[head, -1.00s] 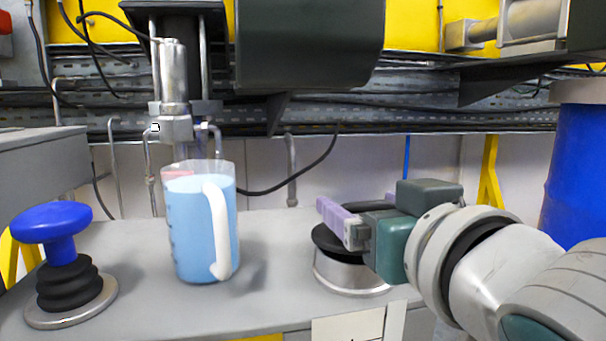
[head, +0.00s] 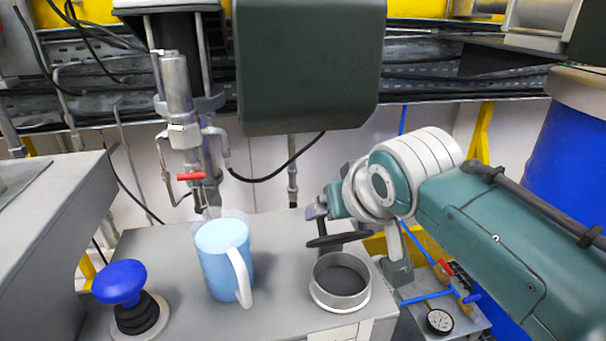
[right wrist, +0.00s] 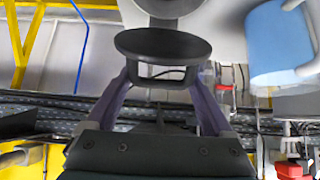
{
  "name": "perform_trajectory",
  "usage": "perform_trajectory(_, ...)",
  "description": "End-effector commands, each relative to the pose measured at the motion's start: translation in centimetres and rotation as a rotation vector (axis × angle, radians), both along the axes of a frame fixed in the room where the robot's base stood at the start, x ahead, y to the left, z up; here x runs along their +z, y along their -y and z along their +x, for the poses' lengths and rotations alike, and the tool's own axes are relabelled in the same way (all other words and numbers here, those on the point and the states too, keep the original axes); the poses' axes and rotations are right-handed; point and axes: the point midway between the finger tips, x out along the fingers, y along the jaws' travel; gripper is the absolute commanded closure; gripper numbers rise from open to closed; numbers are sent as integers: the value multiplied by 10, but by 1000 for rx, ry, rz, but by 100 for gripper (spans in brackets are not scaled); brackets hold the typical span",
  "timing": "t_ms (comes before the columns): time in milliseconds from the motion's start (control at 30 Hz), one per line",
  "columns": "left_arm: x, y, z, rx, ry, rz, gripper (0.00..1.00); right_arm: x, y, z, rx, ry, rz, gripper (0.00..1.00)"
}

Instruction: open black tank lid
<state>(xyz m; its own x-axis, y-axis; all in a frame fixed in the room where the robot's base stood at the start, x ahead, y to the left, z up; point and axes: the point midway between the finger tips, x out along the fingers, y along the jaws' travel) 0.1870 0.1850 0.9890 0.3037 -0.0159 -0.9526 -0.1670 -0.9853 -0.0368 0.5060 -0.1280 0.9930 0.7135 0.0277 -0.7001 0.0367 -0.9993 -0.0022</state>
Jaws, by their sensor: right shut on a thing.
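The black lid (head: 338,240) is off the tank and held above and behind its rim, tilted a little. The tank (head: 340,284) is a short silver ring on the grey bench, and its round opening shows dark inside. My right gripper (head: 318,212) is shut on the lid's handle. In the right wrist view the lid (right wrist: 162,45) sits between the purple fingers of my right gripper (right wrist: 160,78), with its handle loop between the fingertips. My left gripper is not in view.
A clear jug of blue liquid (head: 217,270) with a white handle stands left of the tank. A blue knob (head: 120,282) on black bellows is further left. A dark box (head: 305,65) hangs above the bench. A pressure gauge (head: 439,321) is at the lower right.

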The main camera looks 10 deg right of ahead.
Motion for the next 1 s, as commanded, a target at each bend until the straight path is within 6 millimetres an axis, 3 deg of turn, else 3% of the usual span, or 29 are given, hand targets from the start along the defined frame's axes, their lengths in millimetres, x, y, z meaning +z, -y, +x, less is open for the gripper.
perform_trajectory(267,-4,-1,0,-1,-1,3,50,-1,4,17,-7,0,-4,100)
perform_trajectory(1000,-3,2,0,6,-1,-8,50,1,1,17,-3,4,-1,18)
